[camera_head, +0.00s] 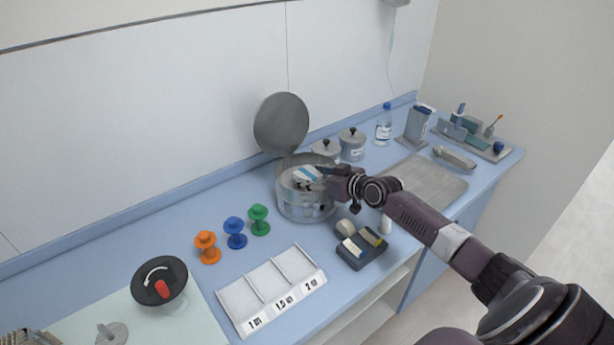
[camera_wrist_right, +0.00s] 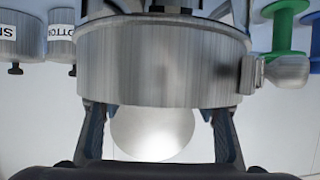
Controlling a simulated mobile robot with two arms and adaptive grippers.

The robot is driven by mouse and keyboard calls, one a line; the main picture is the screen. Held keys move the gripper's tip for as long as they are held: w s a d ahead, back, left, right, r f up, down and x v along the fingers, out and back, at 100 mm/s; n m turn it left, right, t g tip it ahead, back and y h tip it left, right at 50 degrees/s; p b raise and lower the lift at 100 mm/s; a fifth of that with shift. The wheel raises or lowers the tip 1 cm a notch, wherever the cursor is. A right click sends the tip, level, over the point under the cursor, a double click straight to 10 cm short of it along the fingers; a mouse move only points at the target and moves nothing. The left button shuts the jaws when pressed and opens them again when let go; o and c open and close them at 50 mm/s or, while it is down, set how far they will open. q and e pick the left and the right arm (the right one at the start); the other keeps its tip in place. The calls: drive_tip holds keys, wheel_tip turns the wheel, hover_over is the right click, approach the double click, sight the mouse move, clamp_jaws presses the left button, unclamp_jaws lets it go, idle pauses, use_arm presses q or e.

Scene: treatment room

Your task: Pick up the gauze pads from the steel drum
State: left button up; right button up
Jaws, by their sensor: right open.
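The steel drum (camera_head: 306,209) stands open on the blue counter, its round lid (camera_head: 281,123) raised behind it. White gauze pads (camera_head: 302,177) show inside the drum's mouth. My right gripper (camera_head: 326,175) is at the drum's right rim, close to the pads. In the right wrist view the gripper's two fingers (camera_wrist_right: 157,115) are spread apart, with the drum's steel wall (camera_wrist_right: 165,65) and the lid (camera_wrist_right: 150,133) beyond them. Nothing shows held between them. The gauze pads cannot be made out in the wrist view. My left gripper is out of view.
Two lidded steel jars (camera_head: 352,144) stand behind the drum. Orange, blue and green spools (camera_head: 258,219) are left of it. A dark tray with rolls (camera_head: 362,250) and a white divided tray (camera_head: 270,290) lie in front. A flat steel tray (camera_head: 430,183) is to the right.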

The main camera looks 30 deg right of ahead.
drive_tip(key=shift+w+a+f, duration=0.1)
drive_tip(key=shift+w+f, duration=0.1)
drive_tip(key=shift+w, duration=0.25)
drive_tip(key=shift+c, duration=0.7)
drive_tip(key=c, duration=0.6)
drive_tip(key=shift+r, duration=0.1)
